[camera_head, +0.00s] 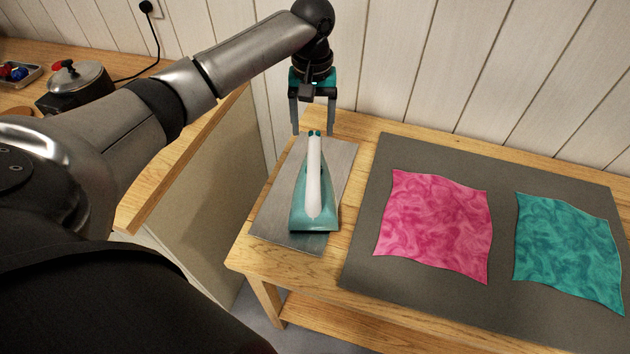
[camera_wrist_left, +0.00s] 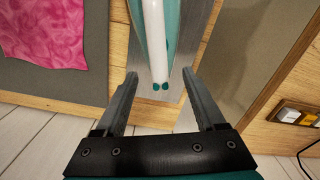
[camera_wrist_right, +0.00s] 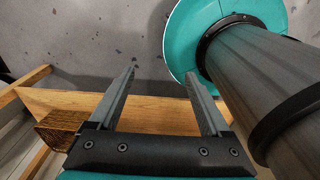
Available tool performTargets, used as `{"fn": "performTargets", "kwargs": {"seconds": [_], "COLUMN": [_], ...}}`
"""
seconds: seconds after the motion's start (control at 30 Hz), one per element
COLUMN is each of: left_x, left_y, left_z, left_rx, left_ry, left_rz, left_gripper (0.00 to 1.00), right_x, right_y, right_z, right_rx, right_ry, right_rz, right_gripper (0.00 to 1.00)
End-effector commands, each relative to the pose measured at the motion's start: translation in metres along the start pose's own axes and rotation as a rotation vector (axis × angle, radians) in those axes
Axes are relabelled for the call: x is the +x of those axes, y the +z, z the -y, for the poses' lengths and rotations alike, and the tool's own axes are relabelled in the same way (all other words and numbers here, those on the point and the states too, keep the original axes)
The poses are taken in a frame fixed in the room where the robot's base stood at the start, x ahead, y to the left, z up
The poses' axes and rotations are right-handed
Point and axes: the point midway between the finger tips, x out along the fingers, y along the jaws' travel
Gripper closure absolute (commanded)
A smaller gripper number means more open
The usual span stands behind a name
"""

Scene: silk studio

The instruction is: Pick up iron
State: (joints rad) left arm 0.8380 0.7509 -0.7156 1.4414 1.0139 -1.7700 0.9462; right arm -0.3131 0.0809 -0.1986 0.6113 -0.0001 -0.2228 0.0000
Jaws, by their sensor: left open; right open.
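The iron (camera_head: 314,190) has a teal body and a white handle. It rests on a grey metal plate (camera_head: 270,221) at the left end of the wooden table. My left gripper (camera_head: 314,132) is open and empty at the far end of the iron, pointing down. In the left wrist view, the end of the iron's white handle (camera_wrist_left: 157,45) shows between and ahead of the open fingers (camera_wrist_left: 160,85). The fingers do not close on it. My right gripper (camera_wrist_right: 159,80) is open and empty in its own wrist view, above the floor and a wooden frame. It is outside the head view.
A grey mat (camera_head: 365,240) with a pink cloth (camera_head: 436,225) and a teal cloth (camera_head: 568,250) lies right of the iron. A white panelled wall (camera_head: 470,70) stands close behind the table. A wooden counter with a pot (camera_head: 78,85) is at the left.

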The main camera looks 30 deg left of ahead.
Motion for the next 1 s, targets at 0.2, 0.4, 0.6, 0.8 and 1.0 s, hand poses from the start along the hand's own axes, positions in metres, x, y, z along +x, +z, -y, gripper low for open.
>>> {"fn": "performTargets", "kwargs": {"seconds": [0.2, 0.4, 0.6, 0.8, 1.0], "left_x": [0.029, 0.044, 0.074, 0.085, 0.084], "left_y": [0.001, 0.004, 0.010, 0.010, 0.010], "left_z": [-0.001, -0.001, -0.002, -0.002, -0.002], "left_rx": [0.002, 0.003, 0.001, 0.002, 0.003], "left_ry": [0.000, -0.001, -0.001, 0.000, 0.000], "left_rz": [0.001, 0.001, 0.000, -0.002, -0.002], "left_gripper": [0.28, 0.28, 0.28, 0.28, 0.33], "right_x": [0.004, 0.005, 0.008, 0.009, 0.009], "right_y": [-0.004, -0.019, -0.020, -0.018, -0.015], "right_z": [0.000, -0.002, -0.002, -0.002, -0.001], "right_rx": [0.000, -0.001, -0.001, -0.002, -0.002], "right_ry": [0.000, 0.003, 0.003, 0.002, 0.001], "right_rz": [-0.007, -0.032, -0.035, -0.032, -0.027], "right_gripper": [0.18, 0.18, 0.18, 0.18, 0.18]}}
